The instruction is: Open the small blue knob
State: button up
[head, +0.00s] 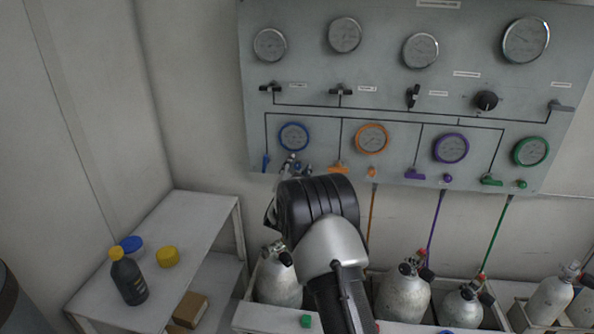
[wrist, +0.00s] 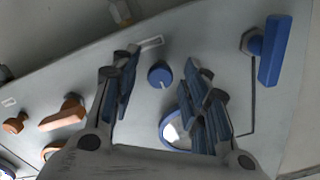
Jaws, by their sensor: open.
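The small blue knob (wrist: 160,74) is round with a pale mark on its face. In the wrist view it sits on the grey panel (wrist: 215,55), between the two fingertips of my gripper (wrist: 158,62). The fingers are open, one on each side of the knob, with visible gaps. I cannot tell how deep the tips reach around it. In the head view my gripper (head: 291,164) is at the panel's lower left, below the blue-rimmed gauge (head: 294,137). There my fingers largely hide the knob.
A blue lever (head: 265,163) is left of my gripper, an orange lever (head: 338,168) right of it. Gas cylinders (head: 404,294) stand below the panel. A white shelf (head: 190,222) at left holds a dark bottle (head: 128,278) and a yellow lid (head: 167,256).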

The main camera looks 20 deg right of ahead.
jog(key=shift+c, duration=0.2)
grip_shut()
dwell(0.3)
